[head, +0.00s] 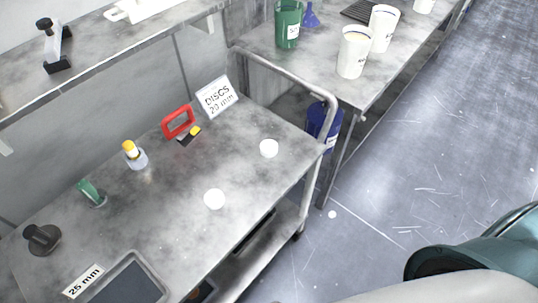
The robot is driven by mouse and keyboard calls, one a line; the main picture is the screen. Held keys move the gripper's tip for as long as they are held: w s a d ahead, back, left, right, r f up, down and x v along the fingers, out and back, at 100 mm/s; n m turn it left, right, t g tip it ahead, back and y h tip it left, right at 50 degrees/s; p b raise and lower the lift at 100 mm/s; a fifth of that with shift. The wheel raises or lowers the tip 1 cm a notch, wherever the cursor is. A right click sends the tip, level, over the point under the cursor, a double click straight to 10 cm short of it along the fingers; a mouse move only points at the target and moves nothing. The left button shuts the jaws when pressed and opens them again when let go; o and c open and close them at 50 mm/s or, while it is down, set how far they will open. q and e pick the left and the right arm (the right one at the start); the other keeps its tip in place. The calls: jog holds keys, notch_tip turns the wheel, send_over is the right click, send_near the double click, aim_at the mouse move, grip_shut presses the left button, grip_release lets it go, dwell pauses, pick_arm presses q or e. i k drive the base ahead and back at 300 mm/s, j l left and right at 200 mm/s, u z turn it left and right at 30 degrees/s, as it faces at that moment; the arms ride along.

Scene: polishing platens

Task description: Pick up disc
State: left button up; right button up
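A white round disc (214,199) lies on the grey metal cart top in the head view, near its front edge. A second white round piece (269,148) sits farther back on the same cart top (185,245), towards its right end; it looks slightly thicker. A sign reading "DISCS 20 mm" (218,97) stands at the back of the cart. A small white round spot (332,214) shows on the floor; I cannot tell whether it is a disc. Neither of my grippers is in view.
A dark tray (128,280) with a "25 mm" label (83,281) lies front left. A red-framed item (178,122), yellow-capped bottle (134,154), green item (92,193) and dark knob (42,238) stand along the back. A metal rail (326,110) edges the right end. White buckets (353,52) stand beyond.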

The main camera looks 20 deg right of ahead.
aim_at(269, 148)
jog(key=k+l+u, duration=0.1)
jog(key=l+u, duration=0.35)
jog(key=l, duration=1.85)
